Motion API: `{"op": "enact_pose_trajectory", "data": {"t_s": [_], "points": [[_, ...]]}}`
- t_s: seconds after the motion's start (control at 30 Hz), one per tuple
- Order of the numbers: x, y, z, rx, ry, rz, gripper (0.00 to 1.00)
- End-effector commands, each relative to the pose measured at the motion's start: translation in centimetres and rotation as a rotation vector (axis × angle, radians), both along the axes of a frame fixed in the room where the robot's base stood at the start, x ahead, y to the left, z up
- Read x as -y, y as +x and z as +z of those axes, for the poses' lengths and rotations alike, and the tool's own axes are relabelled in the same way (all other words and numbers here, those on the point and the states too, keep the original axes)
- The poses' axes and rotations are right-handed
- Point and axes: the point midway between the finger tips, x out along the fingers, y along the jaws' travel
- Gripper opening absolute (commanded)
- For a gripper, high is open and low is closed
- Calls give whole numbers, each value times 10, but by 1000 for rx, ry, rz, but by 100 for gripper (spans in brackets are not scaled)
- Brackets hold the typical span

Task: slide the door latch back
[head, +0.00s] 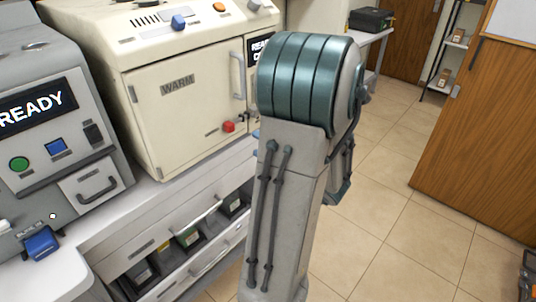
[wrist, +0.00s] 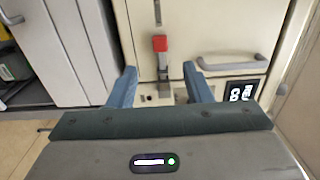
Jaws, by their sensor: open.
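The door latch has a red knob (head: 228,127) low on the right side of the cream "WARM" door (head: 175,110) in the head view. In the wrist view the red knob (wrist: 160,44) sits on a grey metal piece, in line with a narrow slot. My gripper (wrist: 161,76) is open, with its two blue fingers apart on either side of the latch's line. The knob shows just beyond the fingertips, between them in the picture. I cannot tell whether either finger touches it. My arm hides most of the gripper in the head view.
A grey bar handle (wrist: 235,62) is beside the latch, close to one finger. A display panel (wrist: 240,92) is near it. A grey machine (head: 45,130) reading READY stands left. Below is an open drawer (head: 190,250) with dark bins. Tiled floor (head: 400,230) is clear to the right.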

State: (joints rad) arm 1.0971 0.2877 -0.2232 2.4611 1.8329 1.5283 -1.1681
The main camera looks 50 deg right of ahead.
Motion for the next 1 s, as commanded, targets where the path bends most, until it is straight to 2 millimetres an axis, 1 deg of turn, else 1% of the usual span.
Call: {"op": "enact_pose_trajectory", "data": {"t_s": [0.03,0.1,0.23,0.83,0.87,0.93,0.97,1.0], "points": [[1,-8,-2,-1,0,-3,45],[0,-16,-1,0,1,-1,45],[0,-24,0,-1,1,1,45],[0,-25,0,-1,1,2,45],[-2,-24,0,-2,1,7,45],[-11,-18,2,-13,5,44,45],[-19,-14,3,-23,10,74,45],[-33,-7,5,-43,16,127,45]]}}
